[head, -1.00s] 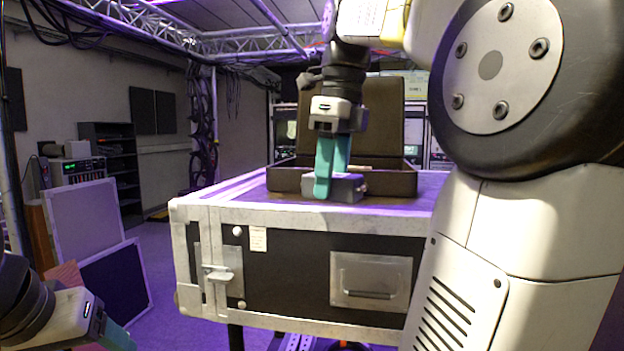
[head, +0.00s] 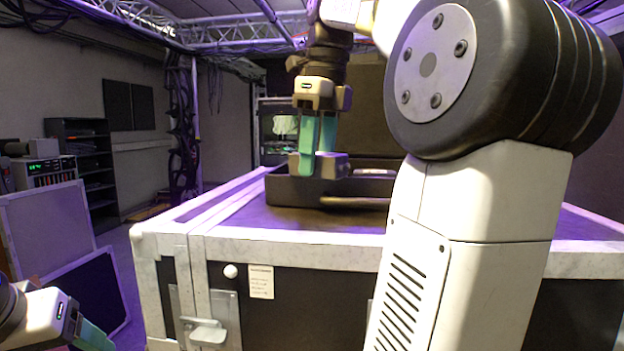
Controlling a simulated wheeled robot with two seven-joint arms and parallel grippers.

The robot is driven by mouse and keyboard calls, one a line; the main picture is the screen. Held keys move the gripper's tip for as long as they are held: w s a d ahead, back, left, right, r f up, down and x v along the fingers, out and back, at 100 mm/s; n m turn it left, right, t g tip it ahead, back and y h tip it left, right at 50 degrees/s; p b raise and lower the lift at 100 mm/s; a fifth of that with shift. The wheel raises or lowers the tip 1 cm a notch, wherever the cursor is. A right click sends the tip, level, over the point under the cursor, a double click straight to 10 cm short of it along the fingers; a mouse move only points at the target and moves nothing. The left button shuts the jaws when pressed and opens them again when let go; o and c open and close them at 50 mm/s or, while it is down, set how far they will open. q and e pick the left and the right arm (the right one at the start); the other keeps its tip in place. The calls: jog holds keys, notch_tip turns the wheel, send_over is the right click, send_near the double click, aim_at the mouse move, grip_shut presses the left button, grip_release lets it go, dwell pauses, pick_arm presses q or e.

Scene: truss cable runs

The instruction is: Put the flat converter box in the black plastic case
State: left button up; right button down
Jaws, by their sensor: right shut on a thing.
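My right gripper (head: 318,147) points down with teal fingers shut on the flat converter box (head: 334,166), a small grey box. The black plastic case (head: 290,190) stands open on top of a large flight case, its lid (head: 362,105) upright behind. The box shows over the left part of the case, just above its front wall; I cannot tell whether it touches the inside. My arm hides the case's right part. My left gripper (head: 92,335) is at the lower left corner, far from the case, partly cut off; its opening is unclear.
The flight case (head: 290,226) has pale metal edges and a latch (head: 207,332) in front. Its top is clear left and in front of the black case. Panels (head: 48,225), a rack unit (head: 52,172) and a dark shelf (head: 83,160) stand at the left.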

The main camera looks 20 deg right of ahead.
jog(key=w+d, duration=0.2)
jog(key=w, duration=0.1)
jog(key=w+d+f, duration=0.1)
jog(key=w+d, duration=0.2)
jog(key=w, duration=0.1)
jog(key=w+d, duration=0.2)
jog(key=w, duration=0.1)
jog(key=shift+w+d+f, duration=0.15)
jog(key=shift+w+d, duration=0.05)
jog(key=shift+w, duration=0.15)
jog(key=shift+w+d+f, duration=0.15)
jog(key=shift+w, duration=0.05)
jog(key=shift+f, duration=1.75)
jog(key=c, duration=0.7)
grip_release()
jog(key=shift+c, duration=0.2)
jog(key=shift+o, duration=0.3)
jog(key=shift+r, duration=0.15)
